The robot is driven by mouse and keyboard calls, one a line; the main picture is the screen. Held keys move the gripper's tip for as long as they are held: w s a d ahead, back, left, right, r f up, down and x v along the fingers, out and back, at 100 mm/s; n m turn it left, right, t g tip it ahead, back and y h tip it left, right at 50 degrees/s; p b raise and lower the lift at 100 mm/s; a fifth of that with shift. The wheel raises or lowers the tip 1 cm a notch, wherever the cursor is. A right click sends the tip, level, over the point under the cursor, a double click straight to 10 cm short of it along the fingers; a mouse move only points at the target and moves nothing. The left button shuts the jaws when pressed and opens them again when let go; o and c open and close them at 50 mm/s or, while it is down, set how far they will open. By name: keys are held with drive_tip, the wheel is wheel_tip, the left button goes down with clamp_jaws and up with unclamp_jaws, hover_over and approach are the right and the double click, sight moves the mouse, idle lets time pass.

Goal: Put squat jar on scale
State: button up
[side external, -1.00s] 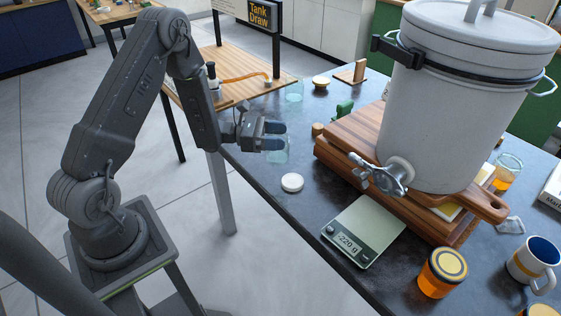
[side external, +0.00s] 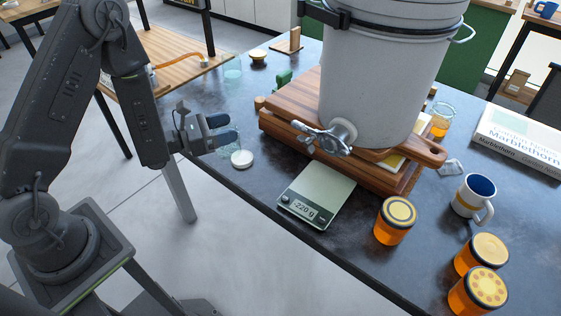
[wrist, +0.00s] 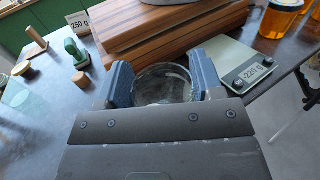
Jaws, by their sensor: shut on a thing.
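My gripper (side external: 226,131) is shut on a clear glass squat jar (wrist: 162,86), with one dark blue finger on either side of it. In the side view the jar (side external: 230,148) is faint and partly hidden by the fingers. It is close to the table, just behind a white lid; I cannot tell whether it touches the table. The flat kitchen scale (side external: 322,187) lies to the right of my gripper, near the table's front edge. Its plate is empty and its display reads -220 g. In the wrist view the scale (wrist: 232,55) is at the upper right.
The white lid (side external: 242,159) lies on the table between gripper and scale. A wooden stand (side external: 285,130) carries a large white bucket (side external: 370,85) with a metal tap (side external: 325,138) jutting out behind the scale. Amber jars (side external: 394,225) and a mug (side external: 474,198) stand to the right.

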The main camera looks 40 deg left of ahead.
drive_tip(key=s+d+m+g+h, duration=0.5)
drive_tip(key=d+m+g, duration=0.2)
drive_tip(key=d+g, duration=0.3)
drive_tip(key=s+d+m+g+h, duration=0.4)
drive_tip(key=d+m+g, duration=0.4)
drive_tip(key=d, duration=0.4)
drive_tip(key=s+d+f+m+g+y, duration=0.1)
drive_tip(key=s+f+m+g+y, duration=0.3)
drive_tip(key=s+m+g+y, duration=0.95)
drive_tip(key=s+a+f+m+y, duration=0.2)
drive_tip(key=a+f+m+y, duration=0.25)
drive_tip(key=m+y, duration=0.65)
drive_tip(key=w+a+f+m+t+y, duration=0.25)
drive_tip(key=w+m+t+y, duration=0.5)
drive_tip(key=t+y, duration=0.5)
drive_tip(key=w+d+r+m+t+h, duration=0.2)
drive_tip(key=w+d+m+t+h, duration=0.45)
drive_tip(key=t, duration=0.35)
drive_tip(key=w+d+r+m+t+h, duration=0.3)
drive_tip(key=w+d+m+t+h, duration=0.2)
drive_tip(key=w+d+m+t, duration=0.3)
drive_tip(key=shift+n+t+y, duration=0.25)
drive_tip(key=shift+n+t, duration=0.1)
drive_tip(key=shift+t, duration=0.25)
drive_tip(key=x, duration=1)
drive_tip(key=f+x, duration=0.1)
drive_tip(key=x, duration=0.5)
drive_tip(key=shift+w+a, duration=0.1)
drive_tip(key=shift+f, duration=0.3)
